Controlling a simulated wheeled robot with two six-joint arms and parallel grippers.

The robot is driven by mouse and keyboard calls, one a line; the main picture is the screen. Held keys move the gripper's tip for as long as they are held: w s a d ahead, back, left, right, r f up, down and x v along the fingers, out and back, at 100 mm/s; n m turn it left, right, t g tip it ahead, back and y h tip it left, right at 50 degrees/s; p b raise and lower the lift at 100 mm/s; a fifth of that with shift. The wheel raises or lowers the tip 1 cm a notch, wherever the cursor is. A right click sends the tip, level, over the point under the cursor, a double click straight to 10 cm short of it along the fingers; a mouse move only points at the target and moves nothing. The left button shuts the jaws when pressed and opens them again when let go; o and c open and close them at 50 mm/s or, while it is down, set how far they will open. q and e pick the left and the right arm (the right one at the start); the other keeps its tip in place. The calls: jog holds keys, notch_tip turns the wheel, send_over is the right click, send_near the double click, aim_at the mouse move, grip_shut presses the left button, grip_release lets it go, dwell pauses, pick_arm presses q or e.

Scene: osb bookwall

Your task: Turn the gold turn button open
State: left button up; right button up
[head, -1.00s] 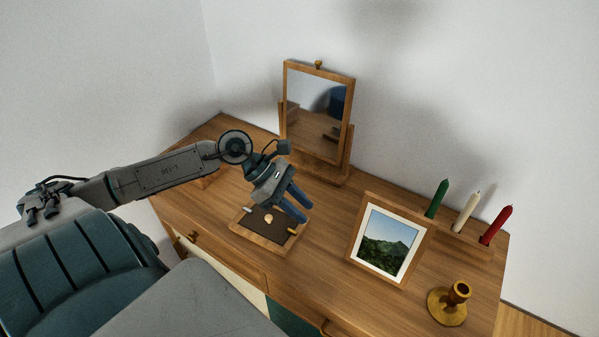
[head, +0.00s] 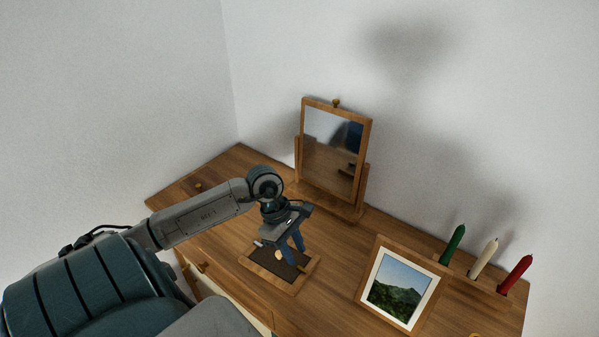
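A small wooden frame (head: 256,265) with a dark brown panel lies flat on the desk. A small gold piece (head: 303,268), which looks like the gold turn button, sits at its right edge; its exact angle is too small to tell. A silver piece (head: 259,243) sits at the left edge, and a pale round knob (head: 278,254) is on the panel. My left gripper (head: 294,256) points down over the panel, its blue fingers apart with nothing seen between them. The fingertips are close to the gold piece on its upper left; I cannot tell if they touch. My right gripper is out of view.
A tilting mirror (head: 333,150) stands behind the gripper. A picture frame (head: 400,288) stands to the right, with green (head: 453,244), cream (head: 483,258) and red (head: 515,274) candles beyond it. Bare desk (head: 330,262) lies between the small frame and the picture.

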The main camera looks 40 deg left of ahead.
aim_at(303, 269)
pick_arm(q)
jog(key=shift+p+x, duration=0.4)
jog(key=shift+x, duration=1.8)
grip_shut()
